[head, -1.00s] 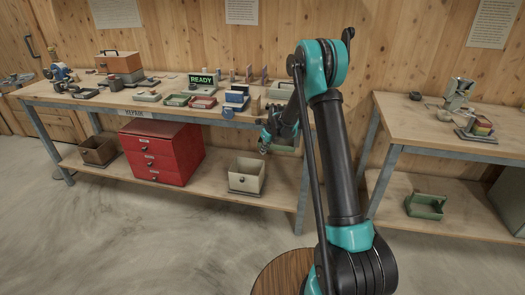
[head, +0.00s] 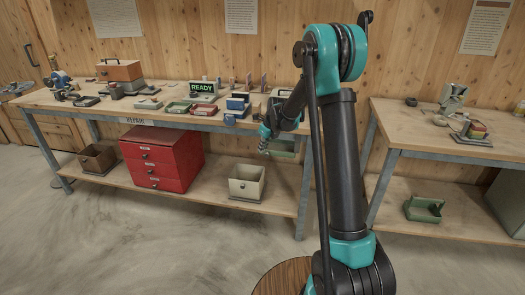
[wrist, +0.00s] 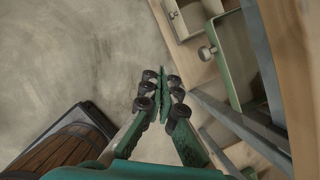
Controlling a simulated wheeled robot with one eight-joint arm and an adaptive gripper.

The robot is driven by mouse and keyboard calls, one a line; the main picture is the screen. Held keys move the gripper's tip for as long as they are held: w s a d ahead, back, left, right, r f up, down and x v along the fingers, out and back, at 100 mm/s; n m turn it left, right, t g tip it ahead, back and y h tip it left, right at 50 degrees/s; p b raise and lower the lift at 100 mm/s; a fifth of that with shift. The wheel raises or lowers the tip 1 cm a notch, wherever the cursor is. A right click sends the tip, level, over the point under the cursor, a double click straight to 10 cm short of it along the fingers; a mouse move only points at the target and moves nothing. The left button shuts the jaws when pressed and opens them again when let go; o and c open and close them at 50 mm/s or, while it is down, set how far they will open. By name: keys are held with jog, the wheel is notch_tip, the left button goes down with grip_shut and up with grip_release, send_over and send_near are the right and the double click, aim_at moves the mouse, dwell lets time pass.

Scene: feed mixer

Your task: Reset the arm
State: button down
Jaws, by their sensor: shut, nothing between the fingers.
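My arm with teal joints and black links rises at the right of the head view, and its forearm reaches back toward the workbench. My gripper (head: 264,142) hangs in front of the bench's front edge, above the lower shelf, small in the head view. In the wrist view my gripper (wrist: 161,82) has its two green fingers with dark joints together at the tips. Nothing is held between them. Grey floor shows beyond the fingertips.
The repair bench (head: 170,117) carries a READY sign (head: 203,87), trays and an orange-brown box (head: 120,70). Below are a red drawer unit (head: 162,158) and a cream bin (head: 246,182). A green bin (wrist: 232,58) is right of my fingers. Another bench (head: 425,133) stands right.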

jog(key=s+d+r+n, duration=0.45)
jog(key=s+n, duration=0.25)
jog(key=s, duration=0.3)
jog(key=s+d+f+n+h, duration=0.1)
jog(key=s+d+n, duration=0.2)
jog(key=s+n, duration=0.4)
jog(key=s+d+f+n+h, duration=0.1)
jog(key=s+d+n, duration=0.3)
jog(key=s, duration=0.9)
jog(key=s+d+f+n, duration=0.1)
jog(key=s+d+n, duration=0.3)
jog(key=s+n, duration=0.6)
jog(key=shift+s+t+h, duration=0.15)
jog(key=shift+t+h, duration=0.25)
jog(key=shift+f, duration=0.1)
